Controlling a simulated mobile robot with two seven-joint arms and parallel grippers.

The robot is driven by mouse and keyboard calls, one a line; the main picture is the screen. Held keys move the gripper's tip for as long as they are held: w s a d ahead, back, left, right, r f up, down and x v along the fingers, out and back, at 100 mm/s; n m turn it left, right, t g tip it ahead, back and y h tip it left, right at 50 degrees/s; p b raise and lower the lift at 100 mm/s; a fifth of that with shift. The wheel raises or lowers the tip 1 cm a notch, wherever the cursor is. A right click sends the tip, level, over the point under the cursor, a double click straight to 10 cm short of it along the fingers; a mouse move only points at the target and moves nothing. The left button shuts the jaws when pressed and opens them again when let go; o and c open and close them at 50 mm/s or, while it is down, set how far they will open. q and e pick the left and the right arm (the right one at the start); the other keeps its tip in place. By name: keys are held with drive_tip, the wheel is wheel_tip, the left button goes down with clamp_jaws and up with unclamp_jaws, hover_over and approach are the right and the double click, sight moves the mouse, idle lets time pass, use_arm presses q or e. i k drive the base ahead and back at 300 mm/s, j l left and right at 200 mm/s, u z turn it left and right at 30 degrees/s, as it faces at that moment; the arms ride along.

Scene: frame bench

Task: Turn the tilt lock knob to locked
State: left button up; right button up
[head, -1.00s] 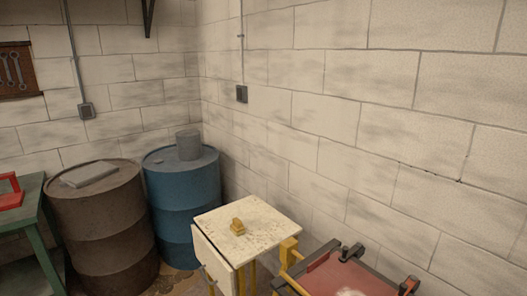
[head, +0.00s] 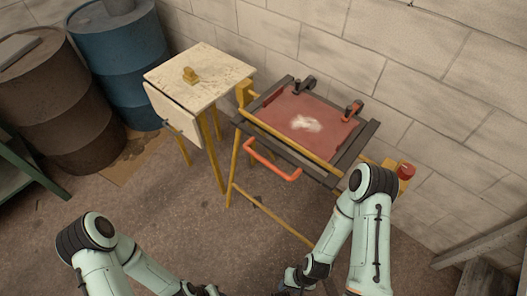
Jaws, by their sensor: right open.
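The frame bench (head: 368,136) has a dark frame around a reddish panel with a pale patch, on yellow legs. An orange handle (head: 272,166) runs along its front. A red knob (head: 405,170) sits on a yellow block at its right side; I cannot tell its setting or whether it is the tilt lock knob. My right gripper (head: 284,286) is low at the bottom edge, in front of and below the bench, open and apart from it. Its fingers are small and partly cut off. Of my left arm, only links show at lower left; its gripper is out of view.
A blue drum (head: 118,55) and brown drum (head: 45,100) stand further left. A wall is close behind the bench. Timber lies at lower right. Floor in front is clear.

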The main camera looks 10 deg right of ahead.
sight(406, 171)
drive_tip(key=z, duration=1.85)
drive_tip(key=j+u, duration=0.1)
